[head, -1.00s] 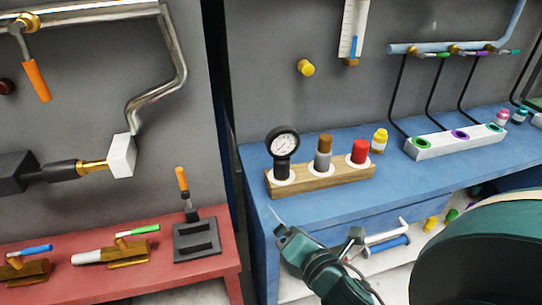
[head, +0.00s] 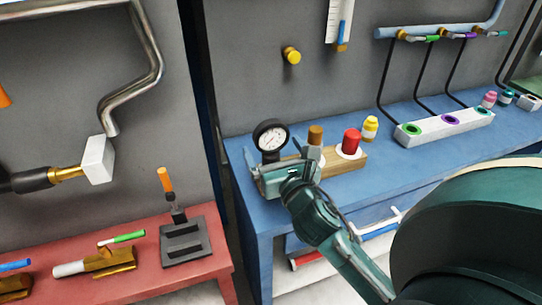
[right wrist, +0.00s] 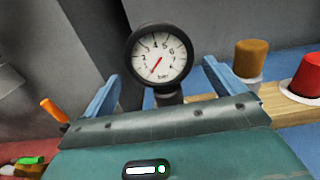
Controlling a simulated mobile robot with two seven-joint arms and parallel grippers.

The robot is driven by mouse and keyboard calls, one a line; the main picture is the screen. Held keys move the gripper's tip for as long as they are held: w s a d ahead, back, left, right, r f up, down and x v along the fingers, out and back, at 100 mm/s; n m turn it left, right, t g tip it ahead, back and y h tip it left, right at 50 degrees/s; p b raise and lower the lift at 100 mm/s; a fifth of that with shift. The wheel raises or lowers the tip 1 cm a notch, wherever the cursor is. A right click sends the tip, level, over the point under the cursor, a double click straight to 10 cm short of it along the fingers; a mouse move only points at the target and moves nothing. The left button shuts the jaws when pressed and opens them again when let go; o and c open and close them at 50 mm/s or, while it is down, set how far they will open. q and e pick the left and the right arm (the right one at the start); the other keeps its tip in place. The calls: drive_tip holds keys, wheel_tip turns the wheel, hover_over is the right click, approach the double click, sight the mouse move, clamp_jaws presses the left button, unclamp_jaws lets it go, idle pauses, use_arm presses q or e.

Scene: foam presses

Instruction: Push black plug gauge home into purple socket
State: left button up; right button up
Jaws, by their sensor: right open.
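The black plug gauge (head: 271,136), with a round white dial, stands upright at the left end of a wooden rack (head: 345,167) on the blue bench. It also shows in the right wrist view (right wrist: 160,57). My right gripper (head: 281,156) is open at the gauge, one finger on each side of its stem, dial above the fingers. Its lower stem is hidden by the gripper. The purple socket (head: 450,120) is the middle ring in a white block (head: 462,130) farther right and looks empty. My left gripper is not in view.
A brown plug (head: 315,136) and a red plug (head: 351,141) stand in the same rack. Green and teal sockets flank the purple one, with black tubes behind. Bench top between rack and block is clear.

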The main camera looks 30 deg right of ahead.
drive_tip(key=x, duration=0.5)
drive_tip(key=shift+d+r+p, duration=0.15)
drive_tip(key=shift+r+p, duration=0.05)
drive_tip(key=shift+p, duration=0.15)
drive_tip(key=shift+c, duration=0.3)
drive_tip(key=c, duration=1.6)
